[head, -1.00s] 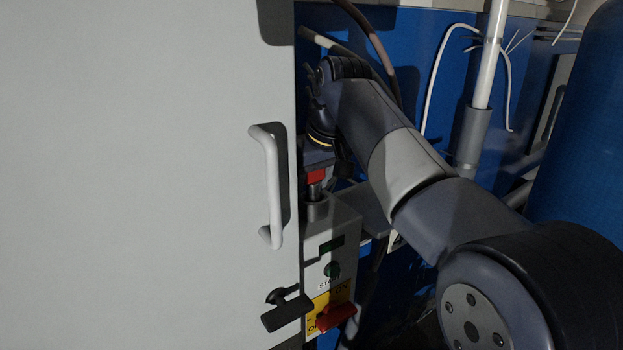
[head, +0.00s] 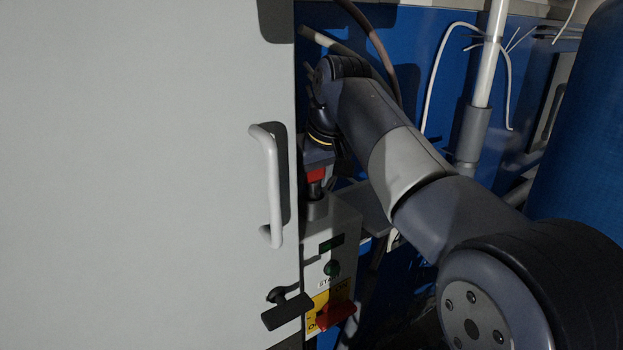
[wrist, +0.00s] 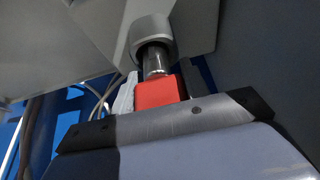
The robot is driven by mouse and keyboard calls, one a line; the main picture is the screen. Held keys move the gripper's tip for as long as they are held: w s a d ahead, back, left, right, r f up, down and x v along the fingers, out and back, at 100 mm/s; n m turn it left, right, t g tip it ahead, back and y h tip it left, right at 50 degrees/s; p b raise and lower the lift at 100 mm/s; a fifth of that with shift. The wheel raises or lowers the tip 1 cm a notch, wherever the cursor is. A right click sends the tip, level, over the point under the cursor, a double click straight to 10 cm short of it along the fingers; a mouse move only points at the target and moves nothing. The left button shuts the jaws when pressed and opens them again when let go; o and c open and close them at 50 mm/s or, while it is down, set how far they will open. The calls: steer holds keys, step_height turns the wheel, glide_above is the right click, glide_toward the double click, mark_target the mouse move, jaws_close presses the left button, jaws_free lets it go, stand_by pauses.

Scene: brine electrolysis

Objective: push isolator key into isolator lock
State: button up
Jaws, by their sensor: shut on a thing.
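The isolator key has a red head (head: 316,175) and a metal shank. It is upright above the grey cylindrical isolator lock (head: 317,209) on top of the control box. My gripper (wrist: 157,92) is shut on the red head of the key in the wrist view. In that view the shank (wrist: 155,62) enters the mouth of the lock collar (wrist: 152,27), with a length of bare shank showing between collar and head. In the head view my gripper (head: 318,170) is partly hidden behind the door edge and wrist.
A large pale door (head: 150,180) with a white handle (head: 268,185) and a black latch (head: 287,310) fills the left. Below the lock, the control box (head: 335,235) carries a green button and a red rotary switch (head: 335,315). A blue barrel (head: 580,130) stands at right.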

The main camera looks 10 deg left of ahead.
steer(key=shift+f, duration=0.65)
steer(key=o, duration=1.1)
steer(key=shift+w+d, duration=0.1)
steer(key=shift+d, duration=0.05)
steer(key=shift+r, duration=0.25)
steer(key=shift+s+a, duration=0.2)
steer(key=shift+a, duration=0.05)
steer(key=c, duration=0.6)
steer(key=shift+r, duration=0.1)
steer(key=c, duration=0.7)
steer(key=shift+o, duration=0.2)
